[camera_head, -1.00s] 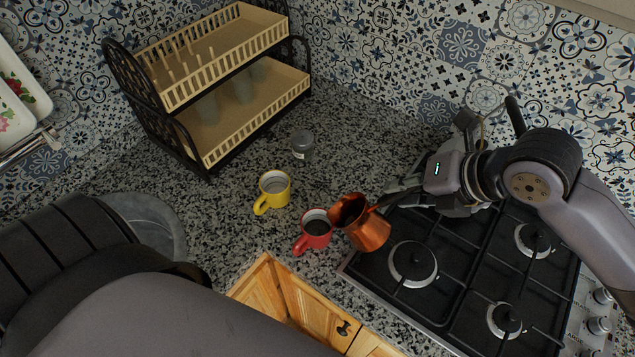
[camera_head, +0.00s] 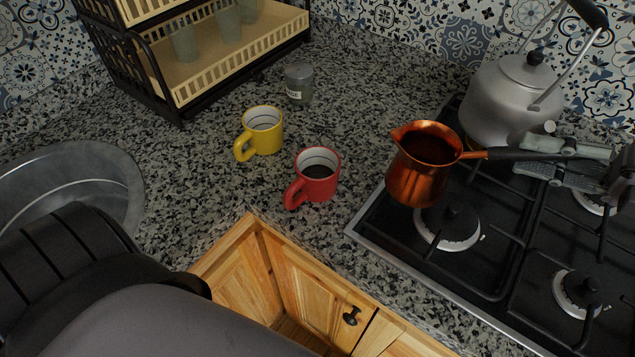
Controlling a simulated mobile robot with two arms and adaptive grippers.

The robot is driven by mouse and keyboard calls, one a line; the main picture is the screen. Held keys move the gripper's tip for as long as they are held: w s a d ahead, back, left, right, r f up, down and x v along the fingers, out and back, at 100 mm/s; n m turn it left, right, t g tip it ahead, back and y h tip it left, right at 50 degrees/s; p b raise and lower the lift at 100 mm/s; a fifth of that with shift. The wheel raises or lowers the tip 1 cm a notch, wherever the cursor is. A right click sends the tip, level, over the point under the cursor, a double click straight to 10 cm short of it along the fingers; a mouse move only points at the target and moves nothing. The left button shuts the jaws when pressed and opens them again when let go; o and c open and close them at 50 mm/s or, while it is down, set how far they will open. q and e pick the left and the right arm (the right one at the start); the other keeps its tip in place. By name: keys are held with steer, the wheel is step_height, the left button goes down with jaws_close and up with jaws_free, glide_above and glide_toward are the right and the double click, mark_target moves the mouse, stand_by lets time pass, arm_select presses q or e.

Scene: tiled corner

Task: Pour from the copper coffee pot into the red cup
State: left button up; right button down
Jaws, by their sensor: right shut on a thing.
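The copper coffee pot (camera_head: 418,172) is upright over the left edge of the stove, its spout facing left. My right gripper (camera_head: 566,160) is shut on the pot's long dark handle at the right of the view. I cannot tell whether the pot touches the stove grate. The red cup (camera_head: 318,178) stands upright on the counter, left of the pot and apart from it, with dark liquid inside. My left arm crosses the lower left, and its gripper is out of view.
A yellow cup (camera_head: 262,134) stands left of the red cup. A grey-capped shaker (camera_head: 299,84) is behind them. A steel kettle (camera_head: 513,98) stands on the stove (camera_head: 497,255) behind the pot. A rack (camera_head: 262,42) is at the back, a round sink (camera_head: 75,175) at left.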

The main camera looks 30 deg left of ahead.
steer(key=shift+d+r+p, duration=0.2)
steer(key=shift+r+p, duration=0.15)
steer(key=shift+r, duration=0.1)
steer(key=shift+w+d+r+p, duration=0.1)
steer(key=shift+d+r, duration=0.35)
steer(key=shift+r, duration=0.45)
steer(key=shift+w+d+r+p, duration=0.15)
steer(key=shift+d+r, duration=0.25)
steer(key=shift+r, duration=0.55)
steer(key=shift+w+d+r+p, duration=0.1)
steer(key=shift+d+r, duration=0.35)
steer(key=shift+r, duration=0.45)
